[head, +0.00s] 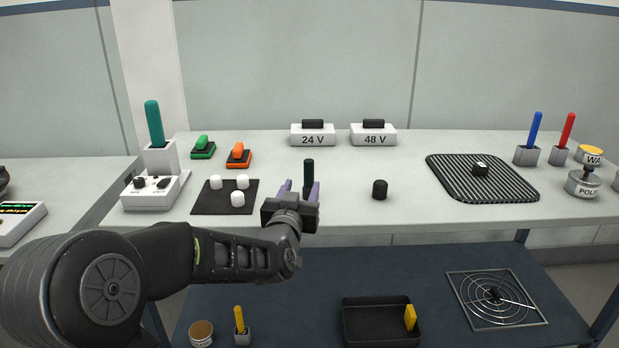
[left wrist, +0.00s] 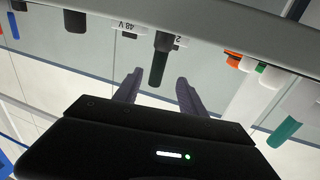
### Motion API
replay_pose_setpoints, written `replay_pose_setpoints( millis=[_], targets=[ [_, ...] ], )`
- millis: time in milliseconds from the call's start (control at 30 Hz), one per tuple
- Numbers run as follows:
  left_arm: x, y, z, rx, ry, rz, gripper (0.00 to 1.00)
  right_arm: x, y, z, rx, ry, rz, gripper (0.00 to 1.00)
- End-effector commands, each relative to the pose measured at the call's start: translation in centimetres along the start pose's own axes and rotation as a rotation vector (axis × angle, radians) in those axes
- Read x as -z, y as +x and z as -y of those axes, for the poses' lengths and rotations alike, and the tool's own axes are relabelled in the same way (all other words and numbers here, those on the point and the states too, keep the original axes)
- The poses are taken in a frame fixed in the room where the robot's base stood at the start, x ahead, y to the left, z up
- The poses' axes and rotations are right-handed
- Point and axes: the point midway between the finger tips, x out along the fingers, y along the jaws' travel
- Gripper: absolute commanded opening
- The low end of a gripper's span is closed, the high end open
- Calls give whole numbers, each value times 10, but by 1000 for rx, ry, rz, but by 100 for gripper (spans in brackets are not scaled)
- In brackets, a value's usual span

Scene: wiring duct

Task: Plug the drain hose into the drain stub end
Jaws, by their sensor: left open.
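A dark green upright post (head: 309,171) with a darker base stands near the front edge of the table. It also shows upside down in the left wrist view (left wrist: 158,68). A short black cylinder (head: 380,189) stands to its right on the table, apart from it. Neither is labelled, so I cannot tell which is the drain hose or the stub. My left gripper (head: 299,187) is open at the table's front edge. In the left wrist view its fingers (left wrist: 159,78) point towards the post, one on each side; contact is not visible. My right gripper is not in view.
A black mat (head: 208,207) with white pieces lies left of the post, beside a white switch box (head: 152,196). The 24 V (head: 312,139) and 48 V (head: 373,139) blocks stand behind. A ribbed mat (head: 500,190) lies right. A lower shelf (head: 400,270) holds a black tray (head: 375,338).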

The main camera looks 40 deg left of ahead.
Motion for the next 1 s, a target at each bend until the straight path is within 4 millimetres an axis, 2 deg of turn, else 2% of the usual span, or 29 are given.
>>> replay_pose_setpoints(
  millis=[300, 667, 1000],
  targets=[
    [-1, 26, 0, 0, 0, 1, 48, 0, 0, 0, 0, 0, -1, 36],
    [-2, 31, -1, -1, 0, 2, 48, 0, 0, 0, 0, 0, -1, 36],
    [-5, 74, -4, -1, -1, 1, 48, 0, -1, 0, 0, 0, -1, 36]
  ],
)
